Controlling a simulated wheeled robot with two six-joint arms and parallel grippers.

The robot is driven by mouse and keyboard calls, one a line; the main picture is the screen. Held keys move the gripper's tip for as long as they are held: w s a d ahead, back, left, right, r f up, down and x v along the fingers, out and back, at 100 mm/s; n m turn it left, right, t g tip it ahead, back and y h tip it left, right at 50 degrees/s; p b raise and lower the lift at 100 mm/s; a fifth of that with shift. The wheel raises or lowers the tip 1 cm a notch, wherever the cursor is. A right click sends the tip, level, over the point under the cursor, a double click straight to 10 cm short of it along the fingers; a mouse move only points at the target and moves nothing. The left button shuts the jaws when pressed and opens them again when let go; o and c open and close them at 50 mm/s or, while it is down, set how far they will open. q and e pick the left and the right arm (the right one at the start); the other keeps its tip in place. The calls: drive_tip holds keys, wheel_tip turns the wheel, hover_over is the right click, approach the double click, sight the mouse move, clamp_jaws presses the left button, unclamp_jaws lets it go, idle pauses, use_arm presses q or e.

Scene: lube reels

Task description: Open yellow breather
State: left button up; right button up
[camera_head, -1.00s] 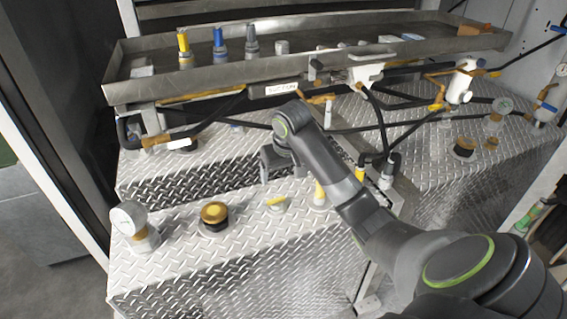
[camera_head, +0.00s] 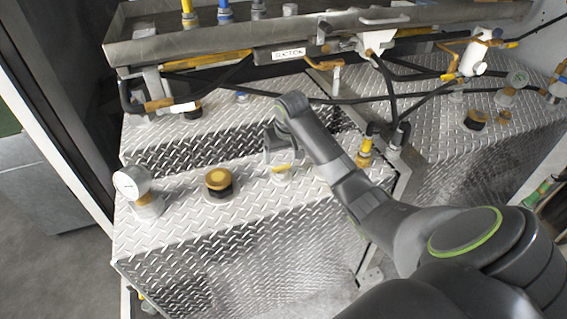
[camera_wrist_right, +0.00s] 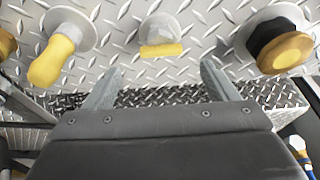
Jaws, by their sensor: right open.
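On the diamond-plate tank top, a black fitting with a yellow-amber cap (camera_head: 219,179) stands upright. It also shows at the right of the wrist view (camera_wrist_right: 287,50). To its right, a small grey fitting with a yellow tab (camera_head: 281,168) sits just below my right gripper (camera_head: 268,148). In the wrist view this yellow tab (camera_wrist_right: 161,50) lies ahead of the gap between the fingers. My right gripper (camera_wrist_right: 160,72) is open and empty, apart from all the fittings. Neither fitting is labelled as the breather. My left gripper is not in view.
A yellow-ended fitting (camera_wrist_right: 54,58) stands left of the tab in the wrist view. Black hoses (camera_head: 391,85) and a metal tray (camera_head: 230,36) lie behind. The plate between gauge and fittings is clear.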

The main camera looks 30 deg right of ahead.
sight(282, 166)
drive_tip(key=shift+x, duration=3)
drive_tip(key=shift+s, duration=0.1)
drive_tip(key=c, duration=1.1)
drive_tip(key=shift+o, duration=0.2)
drive_tip(key=shift+r+n+p, duration=0.2)
drive_tip(key=shift+n+p, duration=0.3)
drive_tip(key=shift+p, duration=0.05)
drive_tip(key=n+y+p, duration=0.1)
drive_tip(key=n, duration=0.2)
drive_tip(key=shift+d, duration=0.1)
drive_tip(key=shift+f+n+y, duration=0.15)
drive_tip(key=shift+n+y, duration=0.25)
drive_tip(key=shift+n, duration=0.8)
